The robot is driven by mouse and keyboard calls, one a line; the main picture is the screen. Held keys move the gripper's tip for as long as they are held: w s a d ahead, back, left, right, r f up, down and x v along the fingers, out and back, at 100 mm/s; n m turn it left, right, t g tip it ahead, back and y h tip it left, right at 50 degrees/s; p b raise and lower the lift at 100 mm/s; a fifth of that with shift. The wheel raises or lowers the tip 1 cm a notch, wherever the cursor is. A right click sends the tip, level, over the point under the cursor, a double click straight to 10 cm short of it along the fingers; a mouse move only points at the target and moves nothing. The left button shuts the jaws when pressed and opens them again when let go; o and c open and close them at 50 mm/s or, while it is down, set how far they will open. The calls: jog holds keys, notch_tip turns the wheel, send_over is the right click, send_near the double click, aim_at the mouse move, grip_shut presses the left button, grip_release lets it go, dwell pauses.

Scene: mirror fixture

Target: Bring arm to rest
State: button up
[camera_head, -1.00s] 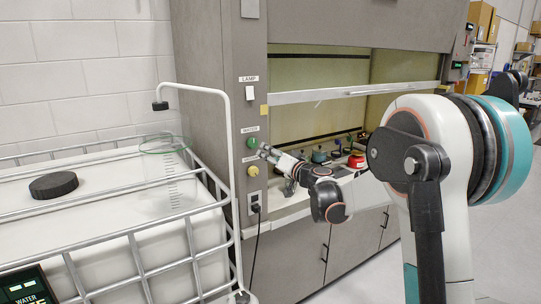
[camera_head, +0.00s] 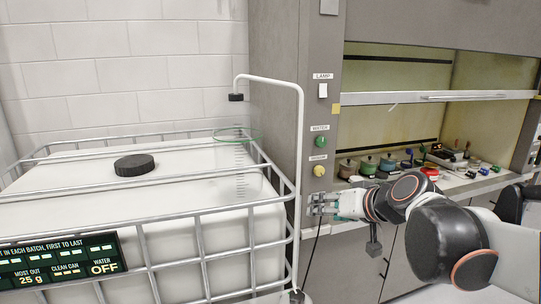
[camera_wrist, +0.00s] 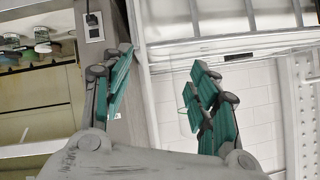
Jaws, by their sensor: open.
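My gripper (camera_head: 322,203) is low in front of the grey cabinet post, below the yellow knob (camera_head: 319,171) and apart from it. My arm reaches in from the right of the head view, with its forearm roughly level. In the wrist view my gripper (camera_wrist: 160,72) has its two green-padded fingers spread wide, with nothing between them. A green button (camera_head: 321,142) labelled WATER is above the yellow knob, and a white lamp switch (camera_head: 323,90) is higher up.
A caged white tank (camera_head: 75,180) with a black cap (camera_head: 134,165) stands at the left. A bent white pipe (camera_head: 299,150) rises close to my gripper. Several jars (camera_head: 367,166) stand in the fume hood. A display (camera_head: 60,264) reads WATER OFF.

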jog(key=s+d+f+g+h, duration=0.1)
jog(key=s+d+f, duration=0.1)
jog(key=s+f, duration=0.2)
jog(key=s+d+f+g+h+b, duration=0.1)
jog(key=s+f, duration=0.3)
jog(key=s, duration=0.7)
jog(key=s+d+f+g+h+b, duration=0.1)
jog(key=s+d+f+h, duration=0.2)
jog(key=s+f, duration=0.2)
jog(key=shift+s+m, duration=0.3)
jog(key=shift+s, duration=0.9)
jog(key=shift+r, duration=0.1)
